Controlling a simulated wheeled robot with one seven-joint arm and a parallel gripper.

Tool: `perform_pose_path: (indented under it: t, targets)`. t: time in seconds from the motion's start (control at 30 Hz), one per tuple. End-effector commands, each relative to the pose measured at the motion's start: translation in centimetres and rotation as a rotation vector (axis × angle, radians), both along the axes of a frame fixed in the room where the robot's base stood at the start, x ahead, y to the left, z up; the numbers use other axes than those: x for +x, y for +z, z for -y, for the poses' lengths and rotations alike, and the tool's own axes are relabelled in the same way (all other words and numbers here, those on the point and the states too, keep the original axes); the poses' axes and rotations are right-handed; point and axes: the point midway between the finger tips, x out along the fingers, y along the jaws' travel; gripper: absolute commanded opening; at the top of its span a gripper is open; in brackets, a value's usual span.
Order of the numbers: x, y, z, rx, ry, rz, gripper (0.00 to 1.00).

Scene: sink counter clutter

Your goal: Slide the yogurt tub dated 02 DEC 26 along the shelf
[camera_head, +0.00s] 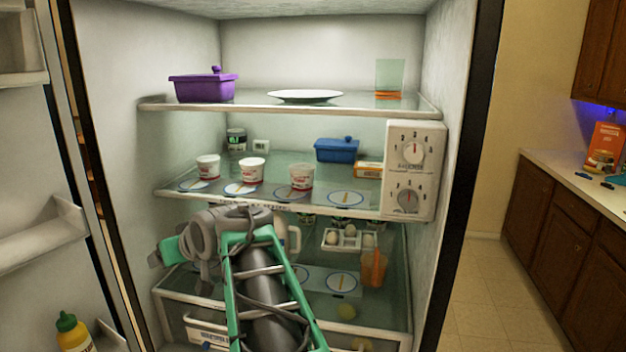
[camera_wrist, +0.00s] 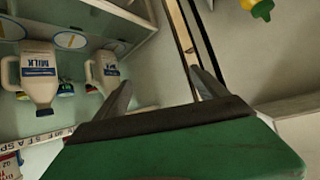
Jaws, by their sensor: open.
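Three white yogurt tubs with red marks stand upright in a row on the middle shelf (camera_head: 270,198) in the head view: a left tub (camera_head: 208,167), a middle tub (camera_head: 251,171) and a right tub (camera_head: 301,177). Their dates are too small to read, so I cannot tell which says 02 DEC 26. My gripper (camera_head: 158,256) is below that shelf, at the left side of the fridge and apart from the tubs. In the wrist view my gripper (camera_wrist: 160,88) has its two fingers spread with nothing between them. No tub clearly shows there.
Round blue-rimmed discs mark the shelf; the right disc (camera_head: 346,198) is bare. A blue dish (camera_head: 337,150) stands behind, and a control box (camera_head: 412,170) bounds the right. Milk jugs (camera_wrist: 38,75) show in the wrist view. Eggs (camera_head: 348,238) sit below.

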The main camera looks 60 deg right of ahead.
Motion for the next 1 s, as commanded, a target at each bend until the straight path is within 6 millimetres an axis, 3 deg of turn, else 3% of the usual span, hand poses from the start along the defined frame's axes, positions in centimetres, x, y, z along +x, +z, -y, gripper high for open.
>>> perform_pose_path:
  t: [0.03,0.13,0.23,0.3,0.4,0.6,1.0]
  targets:
    - [0.4,2.1,4.2,-0.013,-0.045,0.073,0.87]
    - [0.3,6.8,11.4,-0.053,-0.106,0.229,0.91]
    - [-1.8,11.0,18.5,-0.107,-0.163,0.374,0.91]
    - [-4.3,11.4,23.3,-0.151,-0.201,0.446,0.91]
    - [-7.6,11.7,27.9,-0.208,-0.241,0.511,0.91]
    - [-11.1,10.0,32.0,-0.266,-0.280,0.550,0.91]
    - [-11.6,9.9,32.6,-0.277,-0.286,0.553,0.91]
